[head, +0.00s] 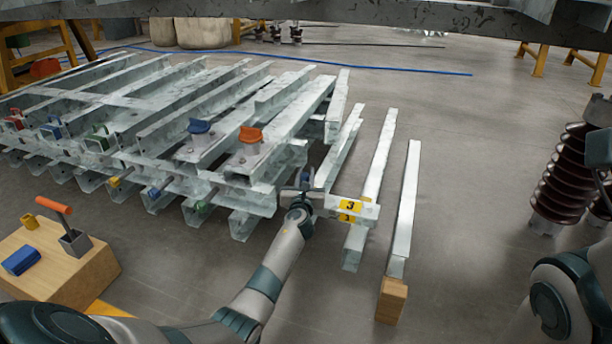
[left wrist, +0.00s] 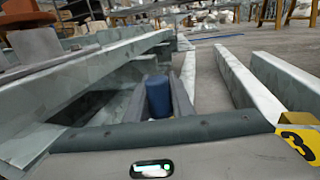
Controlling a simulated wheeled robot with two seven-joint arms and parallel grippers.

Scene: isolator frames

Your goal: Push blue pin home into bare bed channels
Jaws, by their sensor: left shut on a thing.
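My left gripper (head: 303,184) is at the front right corner of the steel bed, beside the end carrying yellow number 3 labels (head: 350,206). In the left wrist view a dark blue upright cylinder, the blue pin (left wrist: 158,97), stands between the grey fingers, and the gripper is shut on it. The pin's lower end is hidden, so I cannot tell whether it sits in a hole. The bed's pale galvanized channels (head: 225,115) lie to the left. My right gripper is out of view; only part of my right arm shows at the lower right.
An orange-capped pin (head: 250,135) and a blue-capped one (head: 199,129) stand on the bed. Loose rails (head: 406,200) lie to the right, one on a wood block (head: 391,300). A wooden box (head: 62,265) is at lower left. Brown insulators (head: 566,180) stand at right. Floor between is clear.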

